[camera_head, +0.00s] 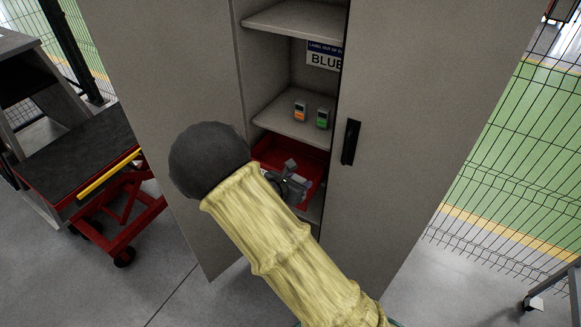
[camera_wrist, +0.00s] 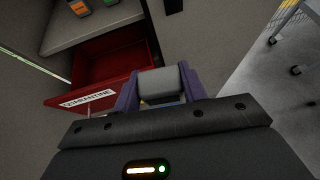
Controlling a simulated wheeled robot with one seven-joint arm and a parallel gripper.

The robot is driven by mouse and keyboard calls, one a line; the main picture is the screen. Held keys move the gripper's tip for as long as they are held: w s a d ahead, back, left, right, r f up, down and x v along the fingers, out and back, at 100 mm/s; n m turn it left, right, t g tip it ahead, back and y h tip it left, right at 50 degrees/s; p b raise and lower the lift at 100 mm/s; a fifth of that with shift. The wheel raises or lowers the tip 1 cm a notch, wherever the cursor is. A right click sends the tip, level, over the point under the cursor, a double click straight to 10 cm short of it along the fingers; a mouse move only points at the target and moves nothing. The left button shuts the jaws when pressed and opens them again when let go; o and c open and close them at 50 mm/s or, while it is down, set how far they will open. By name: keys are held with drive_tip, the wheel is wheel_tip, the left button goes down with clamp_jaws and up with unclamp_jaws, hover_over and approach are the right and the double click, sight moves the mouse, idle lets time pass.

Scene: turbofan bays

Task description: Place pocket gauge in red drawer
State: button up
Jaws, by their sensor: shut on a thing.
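The red drawer (camera_head: 270,153) is pulled open low in the grey cabinet. In the wrist view its front, with a white label reading QUARANTINE, and its inside (camera_wrist: 100,68) show left of my gripper; the part of the drawer that I see there looks empty. My gripper (camera_wrist: 160,88) has purple fingers shut on a small grey block (camera_wrist: 163,79), which looks to be the pocket gauge; its face is turned away. In the head view my gripper (camera_head: 291,177) overlaps the drawer, partly hidden behind my arm. I cannot tell its height above the drawer.
An orange device (camera_head: 300,111) and a green device (camera_head: 323,118) stand on the shelf above the drawer. The cabinet door with a black handle (camera_head: 351,142) is close on the right. A red cart (camera_head: 80,165) stands at left, a wire fence (camera_head: 510,160) at right.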

drive_tip(key=s+d+f+m+g+h, duration=0.1)
drive_tip(key=s+d+f+m, duration=0.1)
drive_tip(key=s+d+f, duration=0.7)
wheel_tip(320, 180, down, 3)
drive_tip(key=shift+s+d+r+g+h, duration=0.1)
drive_tip(key=shift+s+d+g+h, duration=0.05)
drive_tip(key=shift+s+g+h, duration=0.3)
